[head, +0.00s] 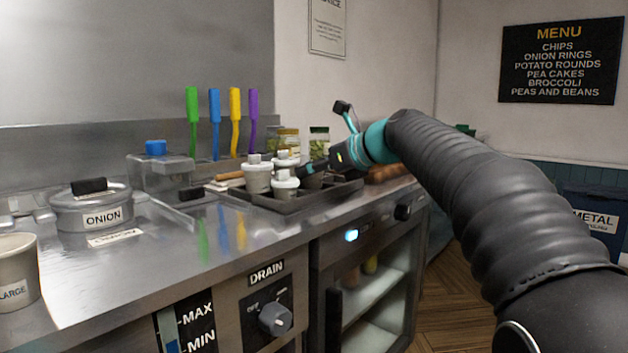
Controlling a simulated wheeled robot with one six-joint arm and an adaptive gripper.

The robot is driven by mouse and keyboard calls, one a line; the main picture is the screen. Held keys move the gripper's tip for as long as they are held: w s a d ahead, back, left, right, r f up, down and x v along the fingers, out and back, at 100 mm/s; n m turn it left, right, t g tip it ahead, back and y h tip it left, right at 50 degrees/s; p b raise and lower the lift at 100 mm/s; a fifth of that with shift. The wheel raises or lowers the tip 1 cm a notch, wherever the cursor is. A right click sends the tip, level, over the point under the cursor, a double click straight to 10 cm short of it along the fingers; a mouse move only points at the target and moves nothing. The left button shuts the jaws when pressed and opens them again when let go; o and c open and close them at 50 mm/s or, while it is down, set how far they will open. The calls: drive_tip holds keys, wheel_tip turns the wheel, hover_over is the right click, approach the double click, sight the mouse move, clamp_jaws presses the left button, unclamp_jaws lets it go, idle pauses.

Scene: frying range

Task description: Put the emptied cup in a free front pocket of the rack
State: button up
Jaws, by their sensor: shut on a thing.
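A dark rack (265,205) with low walls sits on the steel counter, right of centre. Several pale grey cups with small upright tabs stand close together at it: one at left (258,178), one at front right (285,187) and one behind (287,159). My gripper (306,172) comes in from the right and is shut on a cup, seemingly the front right one. That cup looks upright, at the rack's front side. The contact is small in view, and I cannot tell if the cup's base rests in a pocket. The rack's right part is partly hidden by my gripper.
Jars (319,142) and colored-handled utensils (235,118) stand behind the rack. A clear container with a blue knob (156,147), an ONION lidded pan (90,208) and a LARGE tub (14,272) are left. Bare counter (190,260) lies in front.

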drive_tip(key=shift+f, duration=0.55)
drive_tip(key=shift+f, duration=0.1)
drive_tip(key=o, duration=0.9)
drive_tip(key=shift+s+d+r, duration=0.2)
drive_tip(key=shift+d+r, duration=0.05)
drive_tip(key=shift+d, duration=0.05)
drive_tip(key=p+v, duration=0.1)
drive_tip(key=v, duration=1)
drive_tip(key=shift+s+d, duration=0.1)
drive_tip(key=shift+s, duration=0.05)
